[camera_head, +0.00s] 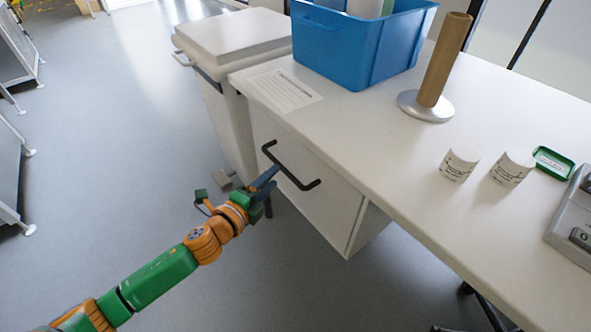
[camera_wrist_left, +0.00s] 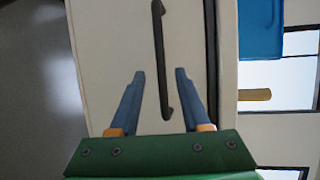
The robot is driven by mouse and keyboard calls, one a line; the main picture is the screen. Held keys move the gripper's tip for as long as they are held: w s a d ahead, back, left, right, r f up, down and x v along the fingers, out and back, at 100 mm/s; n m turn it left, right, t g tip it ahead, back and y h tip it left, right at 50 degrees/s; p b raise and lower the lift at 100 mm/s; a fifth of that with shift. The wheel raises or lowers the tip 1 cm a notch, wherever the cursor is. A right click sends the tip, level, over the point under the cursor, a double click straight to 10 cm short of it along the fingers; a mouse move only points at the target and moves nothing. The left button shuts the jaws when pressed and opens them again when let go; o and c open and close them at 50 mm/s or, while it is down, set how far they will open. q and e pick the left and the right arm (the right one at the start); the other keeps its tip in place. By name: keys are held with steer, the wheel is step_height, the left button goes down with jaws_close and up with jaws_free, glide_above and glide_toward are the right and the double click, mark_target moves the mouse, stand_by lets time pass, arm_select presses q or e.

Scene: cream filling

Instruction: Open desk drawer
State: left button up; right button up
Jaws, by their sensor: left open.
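The desk drawer (camera_head: 300,185) is a white front under the desktop, and it looks closed. Its black bar handle (camera_head: 291,168) runs slantwise across the front. My left gripper (camera_head: 272,180) is at the drawer front, by the handle. In the left wrist view the left gripper (camera_wrist_left: 158,80) is open, with one finger on each side of the lower part of the handle (camera_wrist_left: 161,60). Nothing is held, and I cannot tell whether the fingers touch the handle. The drawer front (camera_wrist_left: 100,50) fills the middle of that view. My right gripper is not in view.
On the white desktop (camera_head: 385,125) stand a blue bin (camera_head: 350,50), a brown roll on a metal stand (camera_head: 440,70), two white cups (camera_head: 459,163) (camera_head: 511,168) and a green-rimmed tray (camera_head: 553,163). A white lidded bin (camera_head: 225,110) stands left of the desk.

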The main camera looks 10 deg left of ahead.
mark_target(282, 166)
arm_select(q)
steer(key=b+x, duration=0.1)
steer(key=x, duration=0.4)
steer(key=shift+w+d, duration=0.1)
steer(key=shift+w, duration=0.35)
jaws_close()
stand_by(1.0)
